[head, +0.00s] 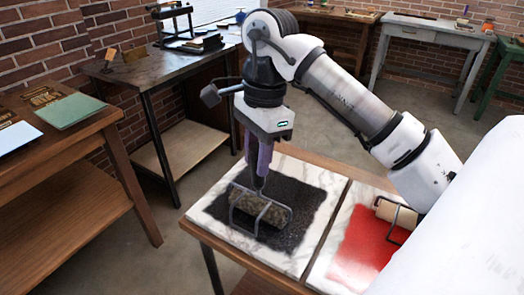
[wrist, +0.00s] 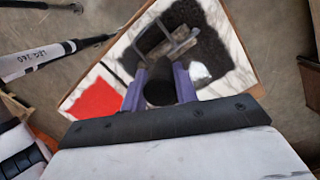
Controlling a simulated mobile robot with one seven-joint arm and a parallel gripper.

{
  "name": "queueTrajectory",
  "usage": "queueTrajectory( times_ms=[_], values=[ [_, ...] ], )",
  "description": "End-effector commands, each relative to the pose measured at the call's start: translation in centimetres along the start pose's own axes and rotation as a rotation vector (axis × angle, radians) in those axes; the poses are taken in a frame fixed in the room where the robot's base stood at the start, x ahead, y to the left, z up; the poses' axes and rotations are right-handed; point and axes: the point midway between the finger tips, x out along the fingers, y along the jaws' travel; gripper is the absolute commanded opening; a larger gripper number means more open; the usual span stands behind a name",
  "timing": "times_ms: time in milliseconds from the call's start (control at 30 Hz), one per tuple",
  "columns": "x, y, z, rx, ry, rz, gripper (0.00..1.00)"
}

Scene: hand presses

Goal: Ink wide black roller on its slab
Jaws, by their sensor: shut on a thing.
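The wide roller (head: 262,212) has a dark, mottled cylinder in a grey metal frame, lying level over the black ink patch (head: 300,190) on a white marble slab (head: 206,212). I cannot tell whether it touches the ink or sits just above it. My gripper (head: 260,186) points down with purple fingers, shut on the roller's upright handle. In the wrist view, the black handle (wrist: 159,90) lies between the fingers of my gripper (wrist: 159,78). The frame (wrist: 181,46) shows beyond it, over the black patch (wrist: 218,60).
To the right, a second slab bears red ink (head: 362,245) and a pale roller (head: 397,214). A wooden table (head: 135,190) with sheets stands at left, a dark workbench (head: 165,70) with a press behind it.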

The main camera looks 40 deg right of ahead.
Motion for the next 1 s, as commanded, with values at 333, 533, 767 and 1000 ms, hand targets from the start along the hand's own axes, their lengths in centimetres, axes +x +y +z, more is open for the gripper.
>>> queueTrajectory(
  times_ms=[333,533,767,1000],
  values=[
    [0.4,0.9,1.8,-0.002,0.001,0.001,0.09],
    [0.5,1.6,3.0,-0.002,0.001,0.0,0.09],
    [0.4,1.7,3.4,0.001,0.0,0.0,0.09],
    [0.2,1.7,3.4,0.0,0.0,0.0,0.09]
  ],
)
